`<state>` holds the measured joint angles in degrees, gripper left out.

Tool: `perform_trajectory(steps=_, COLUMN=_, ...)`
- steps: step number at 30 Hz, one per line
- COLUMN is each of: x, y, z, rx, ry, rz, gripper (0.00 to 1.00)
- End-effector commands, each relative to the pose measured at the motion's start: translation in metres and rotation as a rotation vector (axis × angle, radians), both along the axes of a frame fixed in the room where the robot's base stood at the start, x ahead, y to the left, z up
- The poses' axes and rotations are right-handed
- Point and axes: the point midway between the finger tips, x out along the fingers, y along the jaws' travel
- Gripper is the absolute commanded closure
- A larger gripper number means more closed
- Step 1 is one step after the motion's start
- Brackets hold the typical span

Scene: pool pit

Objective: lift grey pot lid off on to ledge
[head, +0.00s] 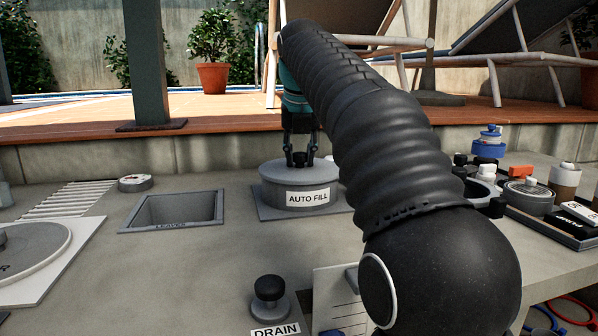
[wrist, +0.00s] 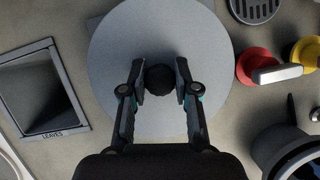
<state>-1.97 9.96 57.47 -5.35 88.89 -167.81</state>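The grey pot lid (head: 273,174) lies flat on the round grey pot (head: 270,195) labelled AUTO FILL. In the wrist view the lid (wrist: 113,55) is a wide pale disc with a dark round knob (wrist: 160,79) at its middle. My gripper (head: 301,158) points down over the lid, with one finger on each side of the knob. In the wrist view my gripper (wrist: 161,78) has its pads close beside the knob. I cannot tell whether they touch it. My arm hides part of the pot's right side in the head view.
The stone ledge (head: 80,158) runs behind the pot, under wooden decking. A square LEAVES opening (head: 178,210) lies left of the pot, with a tape roll (head: 135,183) behind it. A DRAIN knob (head: 269,290) stands in front.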

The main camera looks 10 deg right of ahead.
Motion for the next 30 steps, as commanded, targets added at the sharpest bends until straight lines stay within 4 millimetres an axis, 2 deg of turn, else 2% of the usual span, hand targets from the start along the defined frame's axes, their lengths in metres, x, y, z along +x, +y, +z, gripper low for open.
perform_trajectory(steps=1, x=0.000, y=0.000, z=-0.001, rx=0.000, ry=0.003, rz=0.000, gripper=0.96)
perform_trajectory(steps=2, x=0.000, y=0.000, z=-0.001, rx=0.000, ry=0.003, rz=0.000, gripper=1.00)
perform_trajectory(steps=14, x=0.001, y=0.000, z=0.003, rx=0.000, ry=0.004, rz=0.000, gripper=1.00)
perform_trajectory(steps=20, x=0.001, y=0.000, z=0.023, rx=0.000, ry=0.001, rz=0.000, gripper=1.00)
perform_trajectory(steps=24, x=0.001, y=0.000, z=0.047, rx=0.000, ry=0.000, rz=0.000, gripper=1.00)
perform_trajectory(steps=30, x=-0.038, y=-0.010, z=0.065, rx=0.001, ry=-0.001, rz=-0.002, gripper=1.00)
